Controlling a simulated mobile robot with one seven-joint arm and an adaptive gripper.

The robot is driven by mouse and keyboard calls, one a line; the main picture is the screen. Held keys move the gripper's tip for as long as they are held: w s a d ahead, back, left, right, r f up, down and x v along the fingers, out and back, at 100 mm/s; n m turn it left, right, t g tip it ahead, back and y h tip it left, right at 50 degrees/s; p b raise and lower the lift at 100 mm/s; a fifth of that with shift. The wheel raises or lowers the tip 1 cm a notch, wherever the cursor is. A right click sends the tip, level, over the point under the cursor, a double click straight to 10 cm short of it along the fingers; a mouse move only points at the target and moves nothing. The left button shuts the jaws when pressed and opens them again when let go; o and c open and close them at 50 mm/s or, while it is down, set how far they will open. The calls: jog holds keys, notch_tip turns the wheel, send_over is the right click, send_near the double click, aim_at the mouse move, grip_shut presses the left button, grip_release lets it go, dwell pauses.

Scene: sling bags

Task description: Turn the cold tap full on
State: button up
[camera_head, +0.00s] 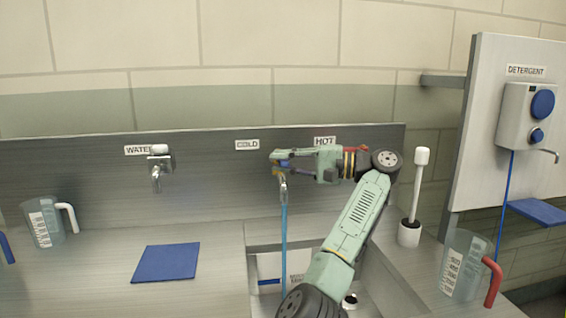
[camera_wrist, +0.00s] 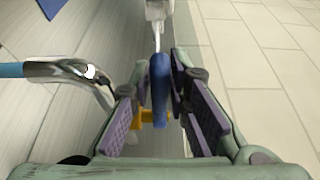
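The cold tap's blue lever (camera_wrist: 159,82) lies between the two fingers of my gripper in the wrist view. My gripper (camera_wrist: 159,78) is partly open around it; the right finger looks very close to the lever, with a small gap at the left one. Contact is not clear. In the head view my gripper (camera_head: 274,160) is at the wall, below and right of the COLD label (camera_head: 247,145). The chrome spout (camera_head: 283,187) runs a blue stream of water into the sink; it also shows in the wrist view (camera_wrist: 57,71). The gripper mostly hides the tap body.
My arm crosses the sink (camera_head: 262,240) and covers the area under the HOT label (camera_head: 325,140). A WATER tap (camera_head: 157,172), a jug (camera_head: 45,223) and a blue cloth (camera_head: 166,262) are left. A brush holder (camera_head: 409,234) and a red-handled jug (camera_head: 462,266) are right.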

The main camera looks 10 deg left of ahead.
jog(key=o, duration=0.3)
jog(key=d, duration=1.2)
jog(key=shift+s, duration=0.3)
jog(key=shift+f, duration=0.1)
